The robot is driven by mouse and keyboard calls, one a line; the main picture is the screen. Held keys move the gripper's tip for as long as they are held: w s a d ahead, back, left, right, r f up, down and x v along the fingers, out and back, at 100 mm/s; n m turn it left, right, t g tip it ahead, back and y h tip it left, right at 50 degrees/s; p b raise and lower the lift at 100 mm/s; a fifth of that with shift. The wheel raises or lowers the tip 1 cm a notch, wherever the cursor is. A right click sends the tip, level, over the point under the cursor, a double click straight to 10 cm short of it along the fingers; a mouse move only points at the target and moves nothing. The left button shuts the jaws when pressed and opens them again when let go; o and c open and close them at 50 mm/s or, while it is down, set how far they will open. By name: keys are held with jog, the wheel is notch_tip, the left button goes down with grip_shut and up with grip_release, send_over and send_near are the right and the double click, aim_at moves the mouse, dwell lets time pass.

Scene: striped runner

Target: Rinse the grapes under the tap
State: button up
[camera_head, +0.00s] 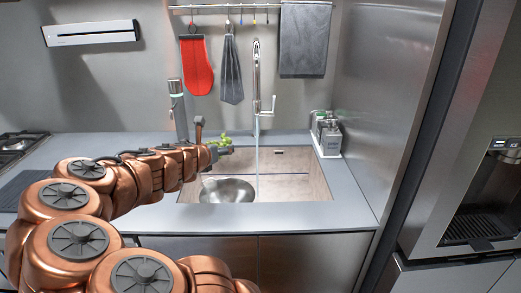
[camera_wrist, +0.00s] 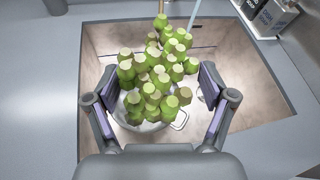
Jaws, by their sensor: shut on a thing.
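My gripper (camera_wrist: 158,98) is shut on a bunch of green grapes (camera_wrist: 155,70), which hangs between its two fingers. In the head view the grapes (camera_head: 222,142) are at the end of my arm, over the left back part of the sink (camera_head: 318,185). The chrome tap (camera_head: 257,85) stands at the back, and a thin stream of water (camera_head: 257,165) falls from it, to the right of the grapes. In the wrist view the stream (camera_wrist: 194,14) shows at the far end of the bunch; I cannot tell whether it touches the grapes.
A metal bowl (camera_head: 228,190) sits in the sink, partly hidden by the grapes in the wrist view. A dispenser-like bottle (camera_head: 177,105) stands behind my gripper. The right of the sink is clear.

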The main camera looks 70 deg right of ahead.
jog(key=s+d+m+g, duration=0.35)
jog(key=s+d, duration=0.25)
jog(key=s, duration=0.7)
jog(key=w+d+f+b, duration=0.2)
jog(key=w+d, duration=0.7)
jog(key=d, duration=0.1)
jog(key=shift+w+d+f, duration=0.2)
jog(key=shift+w+f, duration=0.1)
jog(key=shift+f, duration=0.1)
